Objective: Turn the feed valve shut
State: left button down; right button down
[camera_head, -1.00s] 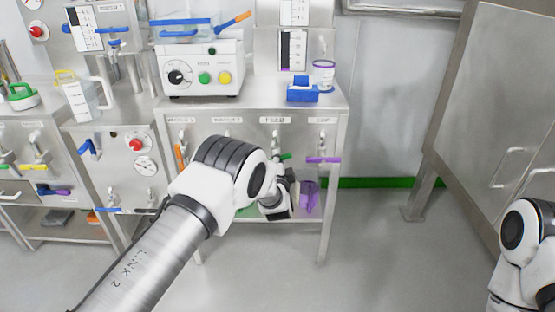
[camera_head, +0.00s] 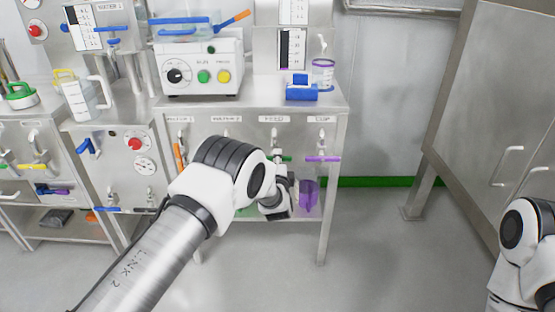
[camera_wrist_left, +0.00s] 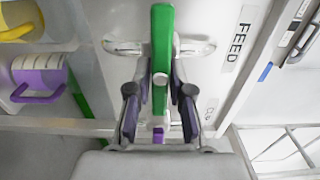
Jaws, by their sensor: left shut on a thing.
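The feed valve's green handle (camera_head: 283,158) shows below the FEED label on the bench front. In the left wrist view the green handle (camera_wrist_left: 161,50) lies across the silver pipe (camera_wrist_left: 195,48). My left gripper (camera_wrist_left: 160,88) is shut on the handle, with one dark finger on each side of it. In the head view my left wrist hides most of the gripper and part of the valve. My right arm (camera_head: 525,245) shows at the lower right edge; its gripper is out of view.
The cup valve's purple handle (camera_head: 323,159) is close on the right. A purple container (camera_head: 308,193) stands on the shelf below. An orange handle (camera_head: 179,157) is farther left. The floor right of the bench is clear up to the steel cabinet (camera_head: 500,100).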

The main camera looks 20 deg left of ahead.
pick_arm(q)
jog(key=c, duration=1)
grip_release()
jog(key=shift+d, duration=0.1)
jog(key=shift+c, duration=0.2)
jog(key=v, duration=1.2)
